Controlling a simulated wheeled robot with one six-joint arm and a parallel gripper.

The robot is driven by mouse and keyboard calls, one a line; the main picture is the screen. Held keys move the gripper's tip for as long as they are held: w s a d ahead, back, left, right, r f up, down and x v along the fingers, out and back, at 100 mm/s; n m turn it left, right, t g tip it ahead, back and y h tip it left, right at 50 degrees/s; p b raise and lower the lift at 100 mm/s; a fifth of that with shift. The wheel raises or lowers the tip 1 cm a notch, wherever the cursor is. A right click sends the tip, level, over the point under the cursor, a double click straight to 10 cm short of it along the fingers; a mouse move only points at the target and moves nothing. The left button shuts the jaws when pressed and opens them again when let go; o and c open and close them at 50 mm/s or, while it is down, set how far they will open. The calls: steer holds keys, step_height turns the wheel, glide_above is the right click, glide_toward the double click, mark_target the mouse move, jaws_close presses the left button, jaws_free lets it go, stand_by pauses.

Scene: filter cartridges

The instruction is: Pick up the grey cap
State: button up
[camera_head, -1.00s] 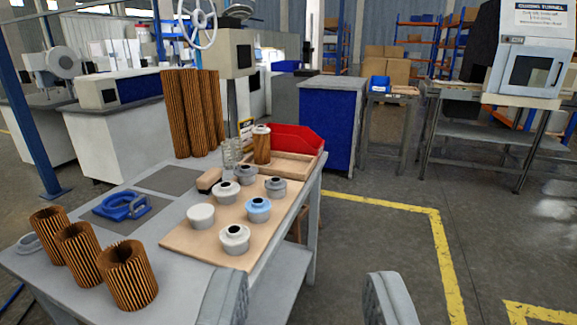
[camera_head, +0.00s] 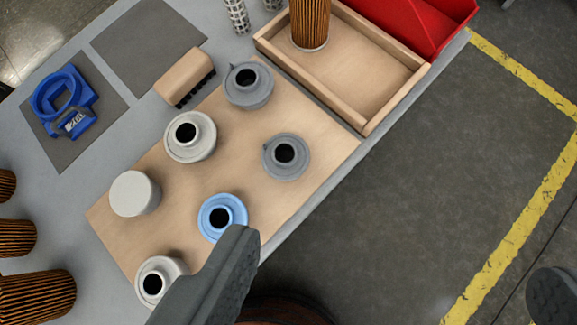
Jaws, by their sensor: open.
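Two darker grey caps with dark centre holes sit on the wooden board (camera_head: 240,170). One grey cap (camera_head: 299,170) is near the board's right edge. The other grey cap (camera_head: 260,98) is at its far end, with a small spout on its rim. A paler cap (camera_head: 203,148), a blue cap (camera_head: 238,207), a plain white cap without a hole (camera_head: 133,194) and another pale cap (camera_head: 172,266) share the board. My gripper (camera_head: 395,258) is open and empty.
A wooden tray (camera_head: 395,105) holding a pleated filter (camera_head: 310,22) stands beyond the board, next to a red bin (camera_head: 425,20). A brush (camera_head: 184,75) and blue fixture (camera_head: 66,100) are left. Several pleated filters (camera_head: 35,298) stand lower left. Floor lies right of the table edge.

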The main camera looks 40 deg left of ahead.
mark_target(284, 153)
steer(key=w+a+f+n+g+h, duration=0.1)
steer(key=w+a+f+n+g, duration=0.2)
steer(key=w+a+f+g, duration=0.45)
steer(key=shift+g, duration=0.25)
steer(key=f, duration=0.5)
steer(key=w+a+f, duration=0.1)
steer(key=f, duration=0.4)
steer(key=a+f, duration=0.1)
steer(key=f, duration=0.4)
steer(key=shift+w+a+f, duration=0.15)
steer(key=shift+w, duration=0.15)
steer(key=shift+c, duration=0.5)
steer(key=c, duration=1)
